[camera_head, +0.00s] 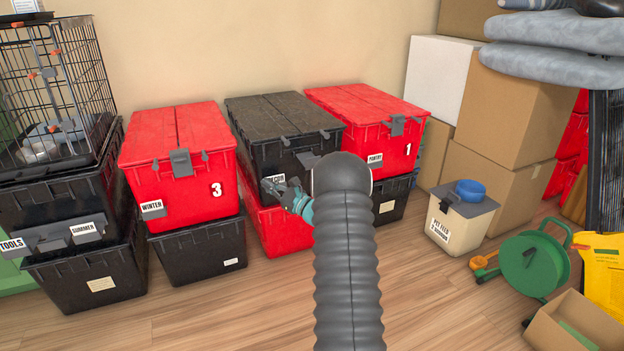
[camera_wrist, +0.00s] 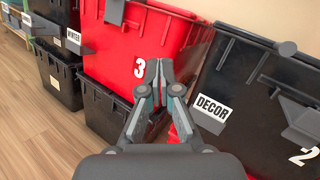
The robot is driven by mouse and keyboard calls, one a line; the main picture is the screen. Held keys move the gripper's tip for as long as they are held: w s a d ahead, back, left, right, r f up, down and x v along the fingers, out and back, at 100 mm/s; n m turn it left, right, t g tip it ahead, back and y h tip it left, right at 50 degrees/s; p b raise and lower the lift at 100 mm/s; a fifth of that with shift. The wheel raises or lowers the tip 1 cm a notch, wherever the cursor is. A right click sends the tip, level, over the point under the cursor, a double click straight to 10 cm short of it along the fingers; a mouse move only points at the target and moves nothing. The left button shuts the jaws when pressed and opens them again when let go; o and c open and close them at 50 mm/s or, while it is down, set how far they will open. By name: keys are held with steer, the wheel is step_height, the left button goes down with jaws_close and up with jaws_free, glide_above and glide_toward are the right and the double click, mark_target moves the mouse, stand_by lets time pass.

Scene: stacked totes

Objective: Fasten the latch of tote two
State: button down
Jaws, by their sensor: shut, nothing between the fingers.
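Tote two is the black tote (camera_head: 250,140) with a dark lid, on top of a red tote between totes three and one. In the wrist view its black front (camera_wrist: 238,75) carries a white "2" and a DECOR label (camera_wrist: 212,107). Its grey latch (camera_head: 308,160) is at the front and is partly hidden by my arm in the head view.
Red tote three (camera_head: 190,192) stands left on a black tote; red tote one (camera_head: 380,145) stands right. A wire crate (camera_head: 55,80) on black totes is at far left. A beige bin (camera_head: 462,225) and green reel (camera_head: 533,265) stand right. The floor in front is clear.

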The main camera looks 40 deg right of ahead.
steer(key=s+d+f+m+t+h, duration=0.1)
steer(key=s+d+f+m+h, duration=0.1)
steer(key=d+f+m+h, duration=0.3)
steer(key=s+d+f+m+t+h, duration=0.1)
steer(key=d+f+m+h, duration=0.4)
steer(key=d, duration=0.8)
step_height(320, 180, down, 4)
steer(key=shift+s+d+r+h, duration=0.15)
steer(key=shift+s+d+h, duration=0.25)
steer(key=shift+s+h, duration=0.4)
steer(key=shift+w, duration=0.15)
steer(key=w+d+r, duration=0.2)
steer(key=w+r, duration=0.5)
steer(key=w, duration=0.1)
steer(key=shift+w+r, duration=0.15)
steer(key=shift+w, duration=0.2)
